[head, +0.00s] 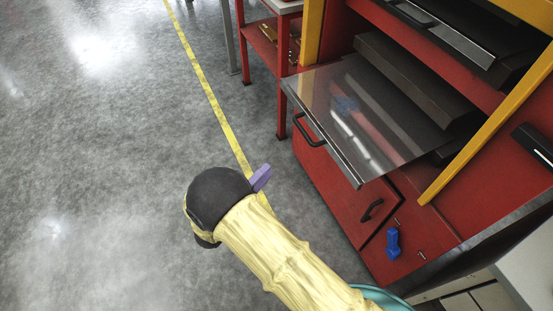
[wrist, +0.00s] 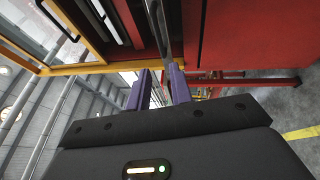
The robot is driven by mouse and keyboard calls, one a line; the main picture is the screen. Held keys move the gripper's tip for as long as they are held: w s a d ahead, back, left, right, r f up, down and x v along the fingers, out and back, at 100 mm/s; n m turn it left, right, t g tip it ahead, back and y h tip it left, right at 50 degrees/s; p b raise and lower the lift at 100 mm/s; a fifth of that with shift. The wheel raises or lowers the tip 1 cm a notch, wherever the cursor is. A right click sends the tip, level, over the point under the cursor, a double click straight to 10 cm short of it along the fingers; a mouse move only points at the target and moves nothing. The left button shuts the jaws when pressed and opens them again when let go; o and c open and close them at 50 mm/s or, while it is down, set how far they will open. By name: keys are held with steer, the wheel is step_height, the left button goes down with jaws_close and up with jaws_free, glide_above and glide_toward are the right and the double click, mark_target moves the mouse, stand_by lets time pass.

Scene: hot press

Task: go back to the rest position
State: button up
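My gripper (wrist: 159,84) shows in the wrist view as two purple fingers held apart, with nothing between them. In the head view only one purple finger (head: 261,178) shows, beyond my dark wrist; the other is hidden. My gripper is over the floor, to the left of the red hot press (head: 335,187) and apart from it in the head view. The press's clear panel (head: 362,118) with a black handle sticks out in front of the dark platens (head: 415,75).
A small blue object (head: 393,243) lies on the press's red surface at lower right. Yellow bars (head: 490,120) frame the press opening. A red shelf unit (head: 262,45) stands behind. The grey floor (head: 100,150) at left is clear, crossed by a yellow line (head: 205,85).

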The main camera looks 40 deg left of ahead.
steer(key=s, duration=0.2)
steer(key=shift+s+a+f, duration=0.15)
steer(key=shift+s+f, duration=0.1)
steer(key=shift+s, duration=0.05)
steer(key=shift+w, duration=0.1)
stand_by(0.3)
